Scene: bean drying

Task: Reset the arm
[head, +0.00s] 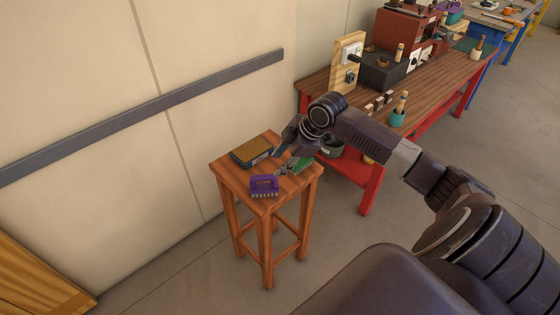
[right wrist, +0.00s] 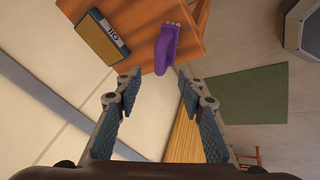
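My right gripper (head: 284,167) is above the back right part of a small wooden stool (head: 262,202). In the right wrist view its two padded fingers (right wrist: 157,80) are spread apart, with nothing between them. A purple brush (head: 264,186) lies near the front of the stool top, and it shows just beyond the fingertips in the wrist view (right wrist: 166,48). A dark box with a yellowish-brown top (head: 250,151) lies at the back left of the stool, and its side lettering shows in the wrist view (right wrist: 98,37). My left gripper is not in view.
A red workbench (head: 440,82) with a wooden top stands to the right, holding a red machine (head: 398,30), a teal cup (head: 397,118) and a socket board (head: 348,62). A wall with a grey rail (head: 150,114) is at left. Floor before the stool is clear.

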